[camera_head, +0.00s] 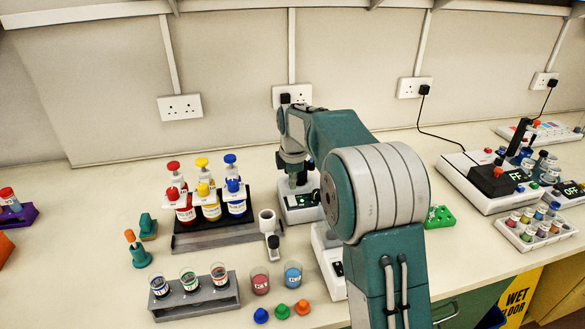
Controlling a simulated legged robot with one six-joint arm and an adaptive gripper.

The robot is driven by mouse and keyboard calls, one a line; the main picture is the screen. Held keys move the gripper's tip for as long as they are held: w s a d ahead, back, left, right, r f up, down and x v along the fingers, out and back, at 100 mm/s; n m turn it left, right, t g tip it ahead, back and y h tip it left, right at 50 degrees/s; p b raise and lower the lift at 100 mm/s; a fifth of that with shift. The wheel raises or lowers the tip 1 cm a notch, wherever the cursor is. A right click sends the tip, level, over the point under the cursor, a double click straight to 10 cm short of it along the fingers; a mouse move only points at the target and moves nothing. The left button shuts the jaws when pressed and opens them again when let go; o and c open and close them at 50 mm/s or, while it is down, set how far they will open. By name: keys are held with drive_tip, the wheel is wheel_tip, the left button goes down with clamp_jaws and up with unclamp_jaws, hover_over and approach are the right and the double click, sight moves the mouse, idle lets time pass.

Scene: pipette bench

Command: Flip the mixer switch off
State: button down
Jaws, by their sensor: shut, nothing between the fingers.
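My gripper (297,181) points down in the middle of the bench, its fingers shut and holding nothing. It is just above or at a small white unit (300,214) with a dark panel and a small green patch. This unit may be the mixer, but I see no clear label. My arm and gripper cover part of its top, so I cannot make out its switch or whether the fingers touch it. A second white device (331,262) stands nearer, partly hidden behind my arm.
A bottle rack (215,237) stands left of the gripper, with a grey vial rack (195,300) in front. A pink beaker (260,281) and a blue beaker (293,275) stand near the front. Right of my arm are a green rack (439,217) and a white black-topped device (470,188).

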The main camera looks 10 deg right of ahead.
sight(293, 201)
drive_tip(key=shift+w+f, duration=0.15)
drive_tip(key=shift+f, duration=0.85)
drive_tip(key=shift+w+f, duration=0.1)
drive_tip(key=shift+f, duration=0.9)
drive_tip(key=shift+f, duration=0.2)
drive_tip(key=shift+s, duration=0.1)
drive_tip(key=shift+s+r, duration=0.2)
drive_tip(key=shift+s, duration=0.45)
wheel_tip(293, 201, up, 12)
drive_tip(key=s, duration=0.1)
drive_tip(key=shift+s, duration=0.15)
